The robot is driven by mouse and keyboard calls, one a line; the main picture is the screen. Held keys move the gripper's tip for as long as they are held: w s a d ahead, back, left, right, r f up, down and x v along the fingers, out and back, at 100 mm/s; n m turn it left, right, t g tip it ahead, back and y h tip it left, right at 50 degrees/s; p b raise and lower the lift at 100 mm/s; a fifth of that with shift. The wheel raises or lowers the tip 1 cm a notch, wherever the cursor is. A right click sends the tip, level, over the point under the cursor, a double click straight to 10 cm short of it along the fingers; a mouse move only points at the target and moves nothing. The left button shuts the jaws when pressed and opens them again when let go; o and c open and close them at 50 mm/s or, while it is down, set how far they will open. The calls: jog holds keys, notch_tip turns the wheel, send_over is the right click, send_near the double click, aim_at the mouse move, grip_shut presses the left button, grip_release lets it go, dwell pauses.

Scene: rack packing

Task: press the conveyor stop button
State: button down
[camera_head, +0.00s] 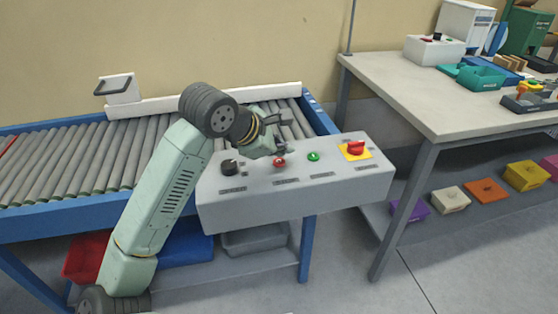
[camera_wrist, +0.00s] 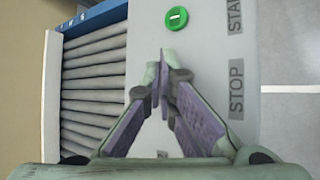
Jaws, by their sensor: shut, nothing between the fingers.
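The red stop button (camera_head: 279,162) sits on top of the grey control box (camera_head: 300,190), between a black knob (camera_head: 229,167) and the green start button (camera_head: 313,156). My gripper (camera_head: 284,149) is shut and empty, close over the red button; I cannot tell whether it touches. In the wrist view my closed fingers (camera_wrist: 160,85) point at the panel beside the printed STOP label (camera_wrist: 236,88). They hide the red button there. The green button also shows in the wrist view (camera_wrist: 176,18), beyond the fingertips.
A red rotary switch on a yellow plate (camera_head: 355,150) is at the box's right end. The roller conveyor (camera_head: 80,155) runs behind and left. A workbench (camera_head: 420,100) with bins and devices stands right, with coloured bins on its lower shelf.

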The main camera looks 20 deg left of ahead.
aim_at(281, 163)
jog(key=shift+f+b, duration=0.2)
jog(key=shift+b, duration=0.1)
jog(key=shift+f+b, duration=0.3)
jog(key=shift+b, duration=0.3)
jog(key=shift+f+b, duration=0.35)
jog(key=shift+b, duration=0.35)
dwell(0.6)
jog(key=shift+r, duration=0.15)
dwell(0.3)
jog(key=shift+r, duration=0.7)
jog(key=shift+r+p, duration=1.1)
jog(key=shift+r, duration=1.4)
